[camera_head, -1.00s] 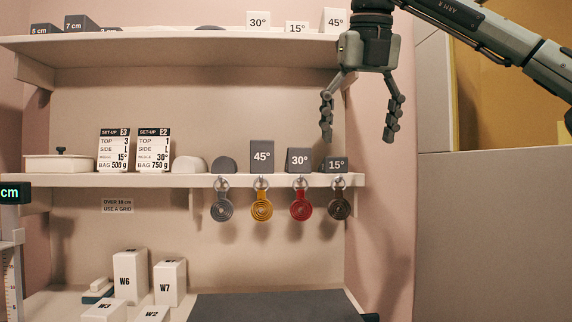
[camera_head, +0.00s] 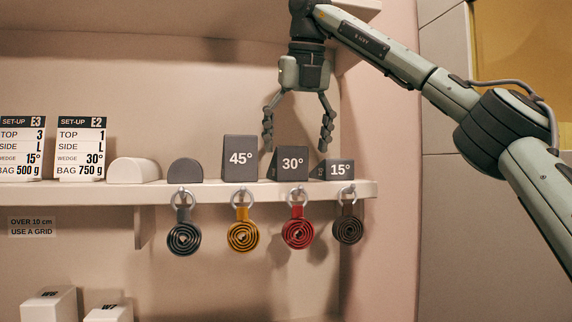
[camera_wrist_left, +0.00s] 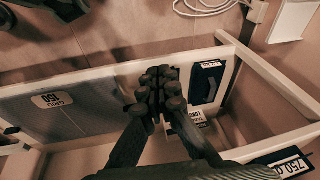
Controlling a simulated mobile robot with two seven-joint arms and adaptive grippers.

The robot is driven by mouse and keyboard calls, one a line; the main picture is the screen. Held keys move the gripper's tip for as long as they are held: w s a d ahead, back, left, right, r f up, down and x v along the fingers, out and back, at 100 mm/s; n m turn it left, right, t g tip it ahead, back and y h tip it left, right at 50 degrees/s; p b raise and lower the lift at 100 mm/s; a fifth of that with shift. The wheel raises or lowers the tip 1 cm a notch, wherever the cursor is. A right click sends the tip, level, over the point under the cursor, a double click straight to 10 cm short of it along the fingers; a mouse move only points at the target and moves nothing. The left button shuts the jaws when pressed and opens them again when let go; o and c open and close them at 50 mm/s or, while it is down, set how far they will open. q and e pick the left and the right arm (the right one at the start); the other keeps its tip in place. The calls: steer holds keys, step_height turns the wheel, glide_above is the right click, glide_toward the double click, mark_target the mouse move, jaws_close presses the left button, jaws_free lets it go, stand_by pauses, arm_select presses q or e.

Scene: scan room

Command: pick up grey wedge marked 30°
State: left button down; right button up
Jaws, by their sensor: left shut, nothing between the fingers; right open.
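The grey wedge marked 30° (camera_head: 291,163) stands upright on the middle shelf in the head view, between the taller grey 45° wedge (camera_head: 240,158) and the low grey 15° wedge (camera_head: 338,170). My right gripper (camera_head: 295,142) hangs fingers down above the 30° wedge, open and empty. Its fingertips appear on either side of the wedge's top; I cannot tell how far in front of or behind it they are.
The shelf (camera_head: 240,192) carries a dark rounded block (camera_head: 185,171), a pale rounded block (camera_head: 133,171) and two set-up cards. Several ringed tags, including a red one (camera_head: 298,232), hang from its front edge. An upper shelf (camera_head: 150,15) overhangs. A wall is at the right.

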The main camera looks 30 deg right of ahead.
mark_target(287, 164)
steer(key=w, duration=0.1)
steer(key=w+p, duration=0.1)
steer(key=w+d, duration=0.1)
steer(key=shift+w+r, duration=0.3)
steer(key=shift+w+d+f+p, duration=0.15)
steer(key=shift+w+p, duration=0.15)
steer(key=shift+w, duration=0.2)
steer(key=shift+w+d+p, duration=0.1)
steer(key=shift+w+p, duration=0.15)
steer(key=shift+w, duration=0.2)
steer(key=shift+w+f, duration=0.15)
steer(key=shift+w, duration=0.1)
steer(key=x, duration=0.5)
steer(key=shift+d, duration=0.1)
arm_select(q)
steer(key=s+a+f, duration=0.1)
steer(key=s+f, duration=0.2)
steer(key=f, duration=0.5)
steer(key=shift+s+g, duration=0.3)
steer(key=shift+g, duration=0.1)
arm_select(e)
steer(key=shift+c, duration=0.5)
steer(key=c, duration=1.2)
